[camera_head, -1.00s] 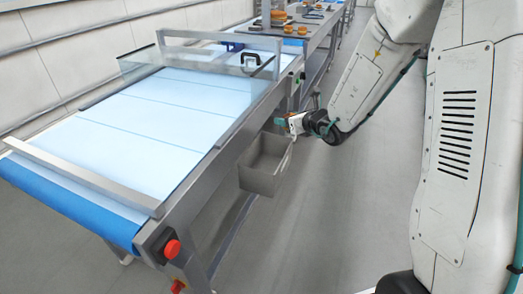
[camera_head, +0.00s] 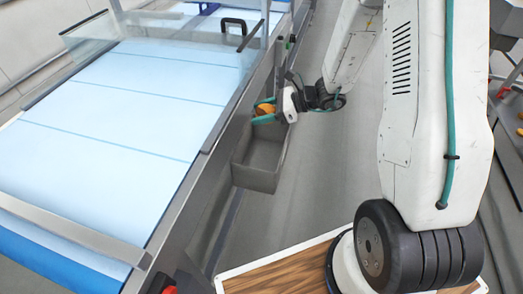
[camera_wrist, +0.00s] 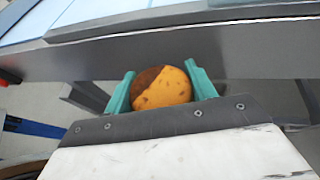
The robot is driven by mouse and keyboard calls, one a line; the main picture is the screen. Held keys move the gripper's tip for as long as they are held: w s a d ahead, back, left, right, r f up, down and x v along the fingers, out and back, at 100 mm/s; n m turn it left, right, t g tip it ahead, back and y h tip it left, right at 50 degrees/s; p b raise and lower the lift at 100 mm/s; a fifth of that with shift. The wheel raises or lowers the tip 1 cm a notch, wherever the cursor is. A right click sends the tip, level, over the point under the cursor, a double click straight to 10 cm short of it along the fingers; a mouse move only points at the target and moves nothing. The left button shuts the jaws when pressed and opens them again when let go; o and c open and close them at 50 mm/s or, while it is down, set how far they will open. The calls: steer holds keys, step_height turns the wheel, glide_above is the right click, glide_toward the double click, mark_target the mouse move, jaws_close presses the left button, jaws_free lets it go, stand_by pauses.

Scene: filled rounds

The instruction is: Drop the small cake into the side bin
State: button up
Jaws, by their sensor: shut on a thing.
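The small cake (camera_wrist: 162,88) is round, orange and brown with dark specks. My gripper (camera_wrist: 160,90) is shut on it, with a teal finger on each side in the wrist view. In the head view the cake (camera_head: 264,109) shows orange between the fingers of my gripper (camera_head: 264,112). The side bin (camera_head: 257,178) is a grey open box hanging on the side of the conveyor frame. The gripper and cake are above the bin's far end. The bin's inside is partly visible; I cannot make out anything in it.
The conveyor (camera_head: 130,115) with a pale blue belt runs along the left, and its metal side rail is close to my gripper. A clear guard with a black handle (camera_head: 233,23) stands over the belt. Grey floor (camera_head: 310,190) is free to the right of the bin.

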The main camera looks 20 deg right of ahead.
steer(key=shift+f, duration=2.55)
steer(key=shift+d, duration=0.1)
steer(key=o, duration=0.8)
steer(key=v, duration=0.7)
steer(key=shift+s+d+r, duration=0.1)
steer(key=shift+s+d, duration=0.1)
steer(key=shift+d, duration=0.1)
